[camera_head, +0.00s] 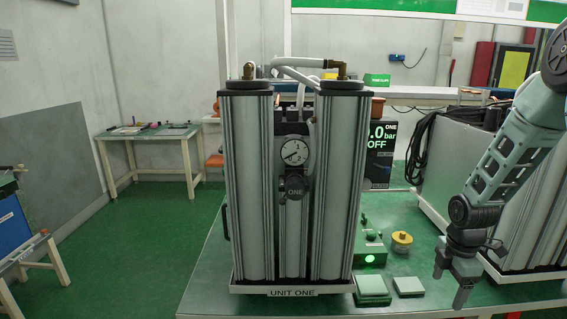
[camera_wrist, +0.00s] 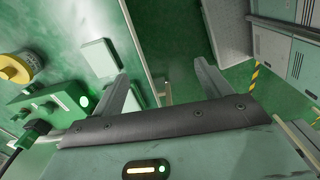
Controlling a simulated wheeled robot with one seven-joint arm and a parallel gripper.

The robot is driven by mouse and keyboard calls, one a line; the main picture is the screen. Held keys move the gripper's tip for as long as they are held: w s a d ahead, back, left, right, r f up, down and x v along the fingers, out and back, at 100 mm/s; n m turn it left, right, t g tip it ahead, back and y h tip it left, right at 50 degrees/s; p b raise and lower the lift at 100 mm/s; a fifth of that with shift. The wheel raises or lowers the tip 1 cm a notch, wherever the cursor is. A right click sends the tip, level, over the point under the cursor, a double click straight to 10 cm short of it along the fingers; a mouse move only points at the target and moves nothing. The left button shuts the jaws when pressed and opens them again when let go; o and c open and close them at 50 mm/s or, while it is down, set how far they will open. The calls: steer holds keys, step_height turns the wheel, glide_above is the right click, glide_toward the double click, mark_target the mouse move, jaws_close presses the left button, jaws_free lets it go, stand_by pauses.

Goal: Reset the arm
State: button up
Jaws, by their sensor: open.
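My gripper (camera_head: 452,285) is at the right in the head view, pointing down near the table's front edge, with its fingers apart and nothing between them. In the wrist view the two fingers of my gripper (camera_wrist: 165,88) show spread, with the table edge and green floor beyond. My arm comes down from the upper right. The sieve column unit labelled UNIT ONE (camera_head: 290,190) stands upright on the green table (camera_head: 205,290), left of my gripper, apart from it. Its round gauge (camera_head: 293,151) faces me.
A green box with a lit button (camera_head: 370,258), a yellow-topped cylinder (camera_head: 402,241) and two pale green pads (camera_head: 372,287) (camera_head: 408,286) lie between the unit and my gripper. Another column unit (camera_head: 530,235) stands behind my arm. A display (camera_head: 380,145) reads OFF.

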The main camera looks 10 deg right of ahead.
steer(key=s+a+r+m, duration=0.1)
steer(key=a+r, duration=0.3)
steer(key=a, duration=0.4)
steer(key=s+a+r+m, duration=0.1)
steer(key=a+r, duration=0.2)
steer(key=a, duration=0.6)
steer(key=s+a+r+m, duration=0.15)
steer(key=a+r, duration=0.25)
steer(key=a, duration=0.4)
steer(key=s+a+r+m, duration=0.3)
steer(key=s+a+r, duration=0.2)
steer(key=s+a, duration=0.7)
steer(key=s, duration=0.2)
steer(key=shift+s+m+y, duration=0.3)
steer(key=shift+m, duration=0.05)
